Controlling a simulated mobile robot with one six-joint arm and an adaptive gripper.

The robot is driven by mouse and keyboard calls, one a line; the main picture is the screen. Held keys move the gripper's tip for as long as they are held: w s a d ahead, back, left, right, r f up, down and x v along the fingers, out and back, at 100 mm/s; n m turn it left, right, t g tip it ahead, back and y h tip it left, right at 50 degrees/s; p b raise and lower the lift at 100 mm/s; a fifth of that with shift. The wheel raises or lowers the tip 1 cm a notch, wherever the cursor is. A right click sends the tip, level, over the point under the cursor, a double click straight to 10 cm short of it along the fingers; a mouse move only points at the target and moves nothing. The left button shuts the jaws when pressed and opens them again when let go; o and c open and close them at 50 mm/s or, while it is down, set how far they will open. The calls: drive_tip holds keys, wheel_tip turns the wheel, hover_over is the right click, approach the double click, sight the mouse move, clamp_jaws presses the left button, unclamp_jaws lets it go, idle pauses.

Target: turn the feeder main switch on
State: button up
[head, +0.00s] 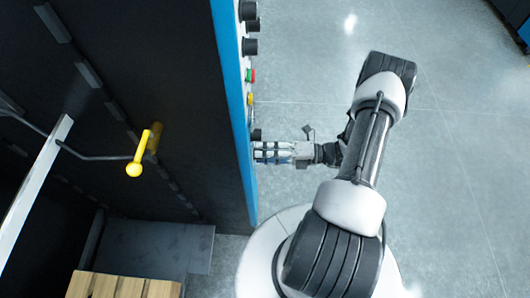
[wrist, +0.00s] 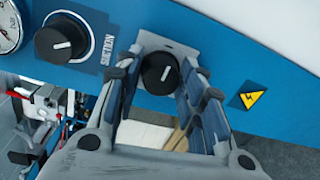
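The feeder main switch appears to be the black rotary knob (wrist: 160,73) with a white pointer line, low on the blue panel in the wrist view; its own label is not readable. The pointer is tilted. My gripper (wrist: 161,68) is open, with one finger on each side of this knob; I cannot tell whether a fingertip touches it. In the head view my gripper (head: 258,152) is at the panel's edge, beside the lowest dark knob, which it partly hides.
A larger black knob labelled SUCTION (wrist: 64,37) and a gauge (wrist: 9,28) are to the left. A yellow warning label (wrist: 250,97) is to the right. Up the panel are a red-and-green control (head: 251,76) and more black knobs (head: 249,28). Clear floor (head: 450,120) lies right.

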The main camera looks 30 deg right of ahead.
drive_tip(key=o, duration=0.3)
drive_tip(key=v, duration=1.2)
drive_tip(key=shift+d, duration=0.1)
idle(0.4)
